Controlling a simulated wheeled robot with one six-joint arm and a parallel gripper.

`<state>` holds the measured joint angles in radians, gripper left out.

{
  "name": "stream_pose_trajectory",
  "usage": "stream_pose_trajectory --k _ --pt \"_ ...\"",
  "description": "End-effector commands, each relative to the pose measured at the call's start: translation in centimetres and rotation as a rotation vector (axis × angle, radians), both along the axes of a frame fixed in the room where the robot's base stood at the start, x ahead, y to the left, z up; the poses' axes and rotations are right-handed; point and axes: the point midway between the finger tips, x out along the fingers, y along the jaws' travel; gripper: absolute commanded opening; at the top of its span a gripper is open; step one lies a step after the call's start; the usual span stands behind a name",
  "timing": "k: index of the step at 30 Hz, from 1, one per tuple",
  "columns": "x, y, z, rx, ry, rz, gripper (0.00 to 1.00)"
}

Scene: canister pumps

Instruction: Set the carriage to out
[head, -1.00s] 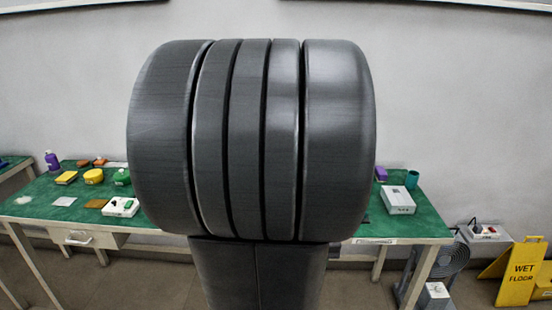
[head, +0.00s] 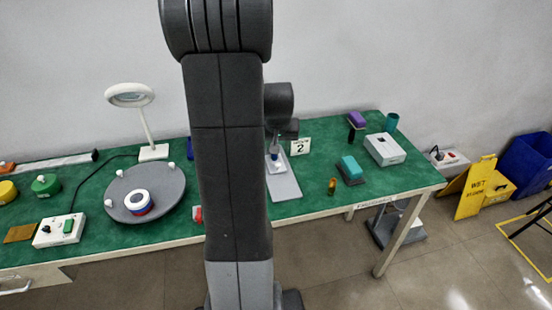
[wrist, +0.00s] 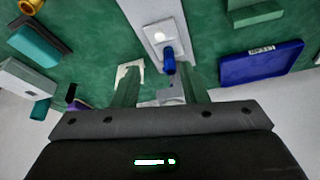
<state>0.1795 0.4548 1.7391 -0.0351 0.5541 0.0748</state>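A long light-grey base plate (head: 285,186) lies on the green bench, with a pale upright part and a blue knob (head: 274,156) at its far end. This looks like the carriage on its slide, but I cannot tell its set position. In the wrist view the plate (wrist: 142,12) runs up and away, with a pale block (wrist: 158,33) and the blue knob (wrist: 168,62) on it. My gripper (wrist: 160,82) is open, its two fingers apart, with the knob just beyond and roughly between them. I see no contact. In the head view my arm hides part of the bench.
A number 2 card (head: 300,147) stands right of the plate. A blue tray (wrist: 262,63) lies to one side in the wrist view. A round grey turntable (head: 118,208), a magnifier lamp (head: 148,125), a teal block (head: 351,165) and a white box (head: 385,149) share the bench.

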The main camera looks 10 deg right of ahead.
Motion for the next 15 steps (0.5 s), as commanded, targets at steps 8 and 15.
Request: stream_pose_trajectory --k 8,15 --pt "1.6 -0.4 -4.3 0.001 0.006 0.0 0.39" --pt "3.0 -0.7 -7.8 0.001 0.006 0.0 0.39"
